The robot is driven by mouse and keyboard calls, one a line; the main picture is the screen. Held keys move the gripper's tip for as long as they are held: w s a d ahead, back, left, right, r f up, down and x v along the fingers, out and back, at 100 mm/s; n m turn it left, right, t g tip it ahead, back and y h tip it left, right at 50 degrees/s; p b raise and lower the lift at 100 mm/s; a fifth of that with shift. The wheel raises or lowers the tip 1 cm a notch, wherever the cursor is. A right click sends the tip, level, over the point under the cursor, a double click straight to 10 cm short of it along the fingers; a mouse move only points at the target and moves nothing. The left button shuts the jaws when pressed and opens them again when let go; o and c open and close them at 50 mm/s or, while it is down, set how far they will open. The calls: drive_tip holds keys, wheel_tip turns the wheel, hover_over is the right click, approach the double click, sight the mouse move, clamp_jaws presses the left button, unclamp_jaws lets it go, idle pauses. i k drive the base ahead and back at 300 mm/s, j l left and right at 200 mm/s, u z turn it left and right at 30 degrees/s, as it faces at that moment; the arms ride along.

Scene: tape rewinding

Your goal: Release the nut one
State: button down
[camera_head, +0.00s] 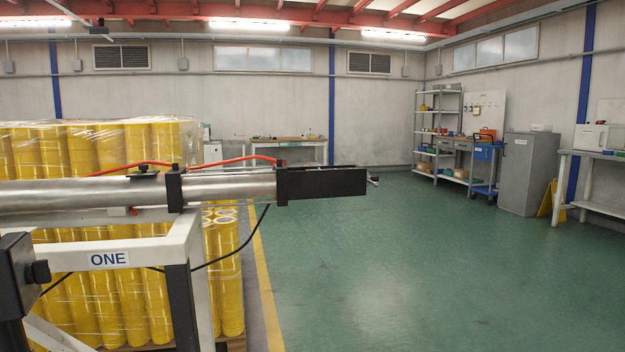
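A white metal frame (183,236) with a label reading "ONE" (108,259) stands at the left, close to the camera. A long silver cylinder (230,186) with black collars lies horizontally above the frame. It ends in a black block (322,182) pointing right, with a small metal fitting (373,180) at its tip. A black box with a protruding knob (39,271) is at the lower left edge. I cannot tell which of these parts is nut one. My gripper is not in view.
Plastic-wrapped yellow rolls (100,145) are stacked behind the frame. A yellow floor line (266,290) runs beside them. The green floor (400,265) is clear at centre and right. Shelves (438,130), a grey cabinet (530,172) and a table (598,160) stand along the right.

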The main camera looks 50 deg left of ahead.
sight(375, 185)
drive_tip(key=i+l+u, duration=0.15)
drive_tip(key=u, duration=0.3)
drive_tip(key=i+l+u, duration=0.3)
drive_tip(key=u, duration=0.15)
drive_tip(key=i+l+u, duration=0.25)
drive_tip(key=l+u, duration=0.15)
drive_tip(key=i+l+u, duration=0.1)
drive_tip(key=l+u, duration=0.35)
drive_tip(key=i+l+u, duration=0.1)
drive_tip(key=l+u, duration=0.2)
drive_tip(key=u, duration=0.15)
drive_tip(key=l+u, duration=0.3)
drive_tip(key=l, duration=0.4)
